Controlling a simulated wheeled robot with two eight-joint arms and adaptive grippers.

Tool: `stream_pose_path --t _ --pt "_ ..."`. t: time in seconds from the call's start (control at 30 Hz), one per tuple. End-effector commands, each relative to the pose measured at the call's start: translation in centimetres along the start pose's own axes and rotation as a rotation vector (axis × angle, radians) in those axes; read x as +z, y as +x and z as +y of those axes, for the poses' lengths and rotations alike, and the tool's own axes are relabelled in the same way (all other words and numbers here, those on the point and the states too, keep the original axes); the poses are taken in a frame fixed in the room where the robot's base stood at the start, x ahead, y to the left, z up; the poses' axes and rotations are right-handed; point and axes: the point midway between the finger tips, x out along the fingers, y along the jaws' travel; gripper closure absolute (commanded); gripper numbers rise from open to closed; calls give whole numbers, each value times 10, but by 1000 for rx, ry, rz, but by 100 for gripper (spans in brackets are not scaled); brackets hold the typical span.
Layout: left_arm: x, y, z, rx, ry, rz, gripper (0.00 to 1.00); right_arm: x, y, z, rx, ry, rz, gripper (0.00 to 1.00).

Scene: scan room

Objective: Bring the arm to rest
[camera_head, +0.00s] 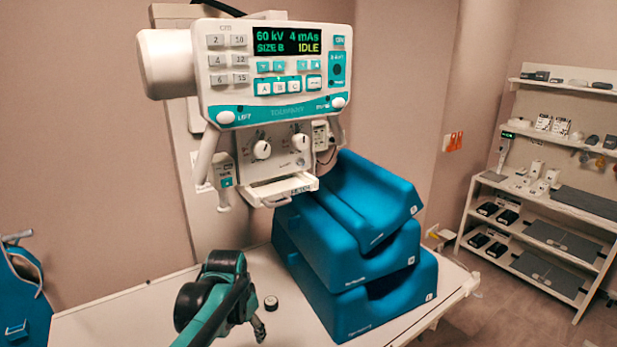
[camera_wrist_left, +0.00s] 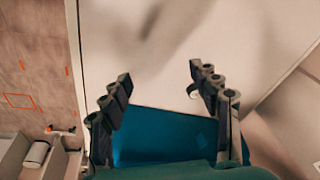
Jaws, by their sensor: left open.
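My left arm reaches in from the bottom of the head view, over the white table (camera_head: 110,322). Its gripper (camera_head: 258,328) hangs low near the table's front, left of the blue cushions; its fingers are small there. In the left wrist view, the gripper (camera_wrist_left: 160,88) has its two dark fingers spread wide with nothing between them. A blue surface (camera_wrist_left: 160,135) shows beyond and below the fingers, apart from them as far as I can tell. My right gripper is in neither view.
Stacked blue cushions (camera_head: 345,285) stand on the table's right part. Shelves (camera_head: 540,205) stand at the right. The table's left part is clear.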

Motion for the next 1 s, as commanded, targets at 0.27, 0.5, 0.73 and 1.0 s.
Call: stream_pose_path --t 0.27,0.5,0.73,1.0 --pt "90 -33 32 -67 -223 165 38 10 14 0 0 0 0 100" --pt "156 -25 59 -98 -395 305 38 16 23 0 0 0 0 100" --pt "184 -13 71 -106 -476 374 38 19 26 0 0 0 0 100" --pt "186 -12 72 -107 -485 382 38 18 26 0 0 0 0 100"
